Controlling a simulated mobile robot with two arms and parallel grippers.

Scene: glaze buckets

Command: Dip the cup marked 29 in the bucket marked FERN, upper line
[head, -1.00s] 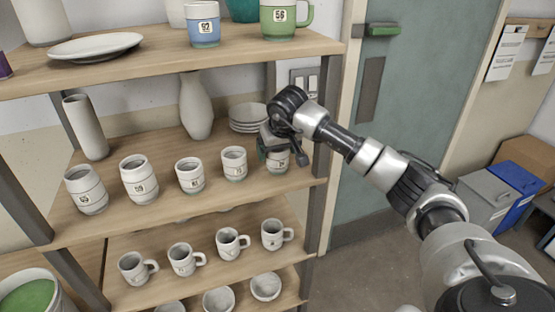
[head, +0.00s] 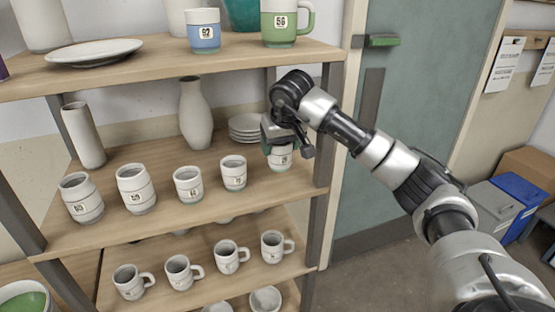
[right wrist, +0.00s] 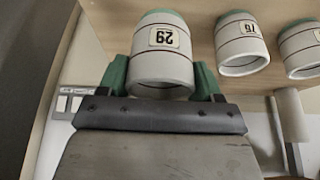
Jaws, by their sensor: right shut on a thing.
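The cup marked 29 (right wrist: 163,56) is pale with dark lines around it and a green base; it appears upside down in the right wrist view. In the head view this cup (head: 281,159) is at the right end of the middle shelf, seemingly just above the board. My right gripper (head: 279,147) is shut on it, with green fingers on both sides in the right wrist view (right wrist: 161,82). A bucket of green glaze (head: 24,301) is partly cut off at the lower left; no mark on it can be read. My left gripper is not in view.
Other cups (head: 233,173) stand in a row left of the held cup. Stacked plates (head: 246,129) and a tall vase (head: 195,115) are behind. A shelf board (head: 160,72) lies above and an upright post (head: 322,180) to the right. Mugs (head: 231,257) stand below.

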